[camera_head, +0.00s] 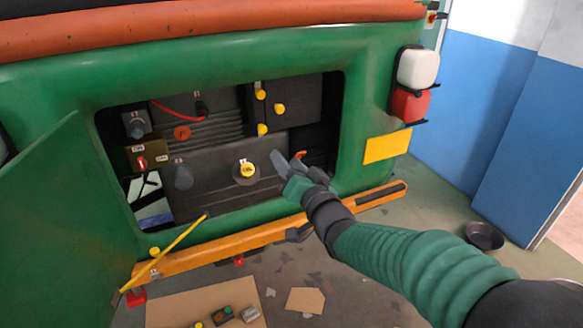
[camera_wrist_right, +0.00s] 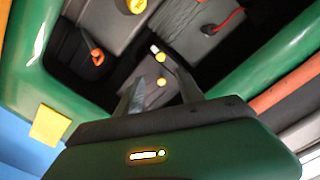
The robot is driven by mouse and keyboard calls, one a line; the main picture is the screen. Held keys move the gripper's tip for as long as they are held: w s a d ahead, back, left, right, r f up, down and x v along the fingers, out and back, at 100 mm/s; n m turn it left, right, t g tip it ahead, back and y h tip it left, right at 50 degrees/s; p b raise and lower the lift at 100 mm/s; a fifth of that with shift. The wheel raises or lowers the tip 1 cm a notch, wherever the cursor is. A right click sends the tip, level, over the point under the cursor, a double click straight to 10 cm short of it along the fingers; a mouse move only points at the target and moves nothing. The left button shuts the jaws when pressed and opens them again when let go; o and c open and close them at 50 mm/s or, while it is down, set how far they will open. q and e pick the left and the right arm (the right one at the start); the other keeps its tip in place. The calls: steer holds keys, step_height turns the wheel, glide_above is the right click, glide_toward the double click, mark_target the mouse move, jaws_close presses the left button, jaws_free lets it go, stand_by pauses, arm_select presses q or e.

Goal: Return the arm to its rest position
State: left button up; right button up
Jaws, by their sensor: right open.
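My right arm (camera_head: 420,255) reaches in from the lower right in the head view. Its gripper (camera_head: 285,165) is in front of the open compartment (camera_head: 225,205) of the green rickshaw (camera_head: 215,55), near a yellow round cap (camera_head: 246,170). In the right wrist view the fingers of my right gripper (camera_wrist_right: 158,95) stand apart with nothing held between them. They point toward dark panels with yellow knobs (camera_wrist_right: 160,58), and I cannot tell how far away these are. My left gripper is not in view.
An open green door (camera_head: 60,200) stands at left. An orange bumper (camera_head: 215,245) runs below the compartment. A yellow rod (camera_head: 165,252) leans by it. Cardboard (camera_head: 180,305) with small parts lies on the floor. A black bowl (camera_head: 484,236) sits at right by the blue wall (camera_head: 480,90).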

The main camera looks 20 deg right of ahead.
steer(key=shift+s+d, duration=0.1)
steer(key=shift+s, duration=0.8)
steer(key=s+a+f+n+g+h+p, duration=0.1)
steer(key=s+f+n+g+p, duration=0.2)
steer(key=f, duration=0.4)
steer(key=s+f+g+p, duration=0.2)
steer(key=s+f+g, duration=0.3)
steer(key=f, duration=0.1)
steer(key=s+a+f+n+g+p, duration=0.1)
steer(key=s+f+g, duration=0.2)
steer(key=s, duration=0.5)
steer(key=s+a+f+n+g+p, duration=0.1)
steer(key=s+f+n+g, duration=0.1)
steer(key=s+f+g, duration=0.2)
steer(key=s+f, duration=0.2)
steer(key=s, duration=0.1)
steer(key=shift+s+n+p, duration=0.3)
steer(key=shift+s+p, duration=0.05)
steer(key=shift+w+r, duration=0.1)
steer(key=shift+r, duration=0.05)
steer(key=shift+c, duration=0.2)
